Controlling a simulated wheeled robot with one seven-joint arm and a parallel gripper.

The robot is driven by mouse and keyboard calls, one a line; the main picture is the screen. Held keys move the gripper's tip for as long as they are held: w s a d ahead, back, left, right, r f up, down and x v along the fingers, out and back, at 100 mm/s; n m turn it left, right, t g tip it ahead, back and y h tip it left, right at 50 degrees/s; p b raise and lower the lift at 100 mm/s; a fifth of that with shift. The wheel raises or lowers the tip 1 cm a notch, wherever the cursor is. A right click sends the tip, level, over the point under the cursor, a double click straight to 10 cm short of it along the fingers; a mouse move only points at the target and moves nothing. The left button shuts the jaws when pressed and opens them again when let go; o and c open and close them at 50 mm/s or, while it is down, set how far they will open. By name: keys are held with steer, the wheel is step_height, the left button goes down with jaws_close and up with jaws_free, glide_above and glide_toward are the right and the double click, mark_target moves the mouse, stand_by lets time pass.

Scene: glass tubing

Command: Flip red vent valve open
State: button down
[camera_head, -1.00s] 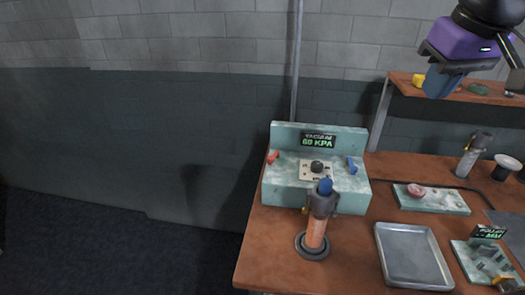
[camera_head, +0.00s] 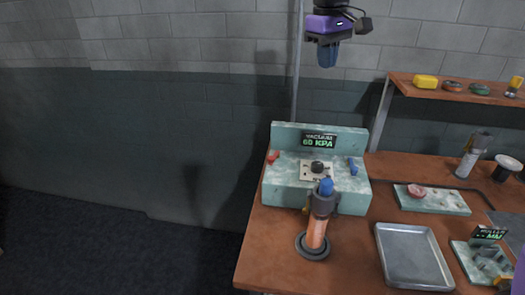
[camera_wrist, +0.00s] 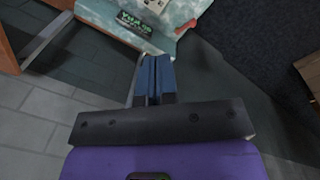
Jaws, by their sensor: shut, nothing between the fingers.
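The red vent valve (camera_head: 273,157) is a small red handle at the left end of the teal vacuum station (camera_head: 285,188). It also shows in the wrist view (camera_wrist: 186,27), near the station's edge. My gripper (camera_head: 327,60) is purple and black with blue fingers, high above and behind the station, against the wall. In the wrist view its blue fingers (camera_wrist: 155,75) are together with nothing between them. It is well apart from the valve.
A blue handle (camera_head: 352,166) and a dark knob (camera_head: 316,167) are on the same station. An upright torch with a blue top (camera_head: 320,220) stands in front. A metal tray (camera_head: 412,255) is to the right. A shelf (camera_head: 440,94) with small items is at the back right.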

steer(key=w+a+f+n+g+h, duration=0.1)
steer(key=w+a+f+n, duration=0.1)
steer(key=w+a+f, duration=0.5)
steer(key=w+a+f+n+g+h, duration=0.1)
steer(key=w+a+f+n, duration=0.2)
steer(key=w+a+f, duration=0.4)
steer(key=a+f, duration=0.6)
steer(key=f, duration=0.2)
steer(key=shift+w+a+f+g+h, duration=0.15)
steer(key=shift+a+f+g+h, duration=0.15)
steer(key=shift+g, duration=0.1)
steer(key=s+d+f, duration=0.4)
steer(key=d+f, duration=0.2)
steer(key=f, duration=0.3)
steer(key=shift+d+f, duration=0.15)
steer(key=shift+f, duration=0.15)
